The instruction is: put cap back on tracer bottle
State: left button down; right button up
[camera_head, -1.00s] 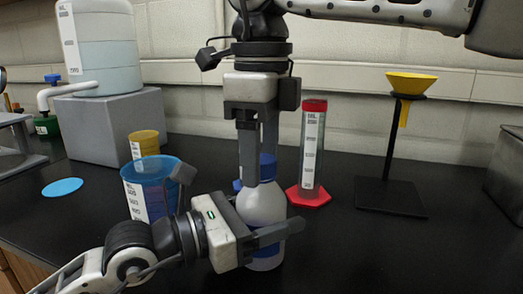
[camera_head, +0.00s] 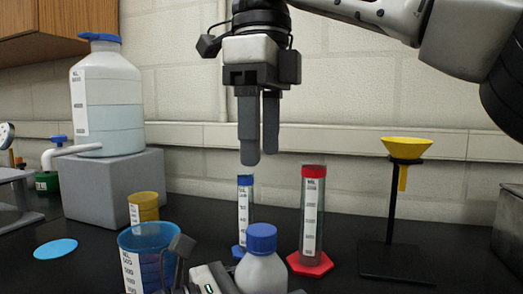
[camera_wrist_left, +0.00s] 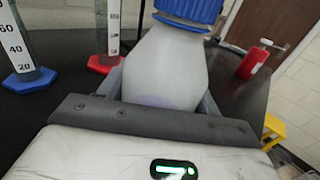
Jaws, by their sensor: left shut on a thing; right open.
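The white tracer bottle (camera_head: 262,275) stands upright near the bottom middle of the head view, with its lower part out of frame. Its blue cap (camera_head: 262,238) sits on the neck and looks level. The bottle (camera_wrist_left: 165,70) and the cap (camera_wrist_left: 190,8) also show in the left wrist view. My left gripper (camera_wrist_left: 160,95) is shut on the bottle's body, one finger on each side. Only part of it shows in the head view. My right gripper (camera_head: 260,158) points down, open and empty, above the cap and clear of it.
A blue-topped cylinder (camera_head: 244,210) and a red-topped cylinder (camera_head: 312,215) stand behind the bottle. A blue beaker (camera_head: 148,240) and a yellow cup (camera_head: 146,210) are to the left. A yellow funnel (camera_head: 407,147) on a black stand is to the right.

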jog(key=shift+r, duration=0.35)
pick_arm(q)
jog(key=shift+c, duration=1.2)
grip_release()
jog(key=v, duration=0.2)
jog(key=b+v, duration=0.1)
jog(key=v, duration=0.2)
jog(key=b+v, duration=0.1)
jog(key=v, duration=0.1)
jog(key=shift+s+a+f, duration=0.1)
jog(key=shift+a+f, duration=0.2)
jog(key=shift+a, duration=0.05)
jog(key=b+v, duration=0.4)
jog(key=v, duration=0.2)
jog(key=shift+s+a, duration=0.2)
jog(key=shift+a, duration=0.1)
pick_arm(e)
notch_tip(320, 180, down, 6)
jog(key=shift+f, duration=0.25)
pick_arm(q)
jog(key=shift+s+a+r+b, duration=0.2)
jog(key=shift+s+a+b, duration=0.15)
jog(key=shift+a+b, duration=0.3)
pick_arm(e)
jog(key=shift+f, duration=0.45)
pick_arm(q)
jog(key=shift+r, duration=0.1)
